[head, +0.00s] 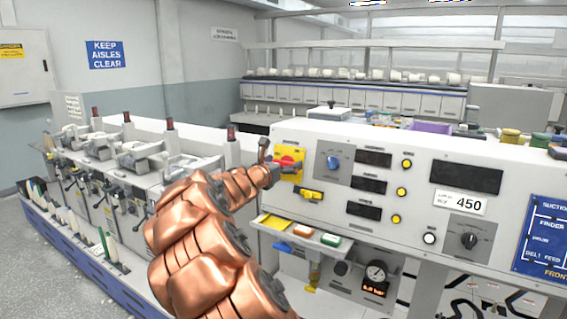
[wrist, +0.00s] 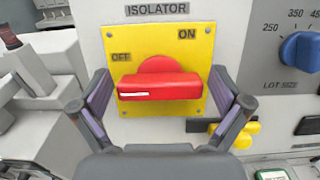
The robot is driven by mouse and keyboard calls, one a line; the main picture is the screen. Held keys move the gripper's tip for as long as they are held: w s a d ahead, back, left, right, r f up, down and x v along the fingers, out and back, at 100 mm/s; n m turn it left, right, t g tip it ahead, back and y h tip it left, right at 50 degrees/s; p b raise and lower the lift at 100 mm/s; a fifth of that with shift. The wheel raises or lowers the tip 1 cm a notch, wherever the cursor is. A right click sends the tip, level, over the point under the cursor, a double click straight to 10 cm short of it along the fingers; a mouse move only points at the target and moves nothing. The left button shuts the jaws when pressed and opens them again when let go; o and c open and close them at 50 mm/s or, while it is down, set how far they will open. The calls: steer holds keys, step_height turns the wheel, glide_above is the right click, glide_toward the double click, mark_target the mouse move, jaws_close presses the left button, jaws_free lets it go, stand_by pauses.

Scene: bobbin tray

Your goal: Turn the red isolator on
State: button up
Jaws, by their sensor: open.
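The red isolator handle (wrist: 159,86) sits on a yellow plate (wrist: 189,43) marked ISOLATOR, with OFF at its left and ON at its upper right. In the wrist view the handle lies level, its left end below the OFF label. My gripper (wrist: 161,98) is open, with one finger on each side of the handle; I cannot tell whether either finger touches it. In the head view the yellow plate (head: 294,152) is on the left of the panel front. My gripper (head: 272,165) is in front of it and hides part of the handle.
Right of the isolator is a blue lot size knob (head: 333,162). Below it is a yellow handle (head: 311,194), and lower still a shelf (head: 290,243) with coloured pieces. Several machine heads stand to the left.

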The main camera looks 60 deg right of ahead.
steer(key=shift+c, duration=0.4)
steer(key=c, duration=0.9)
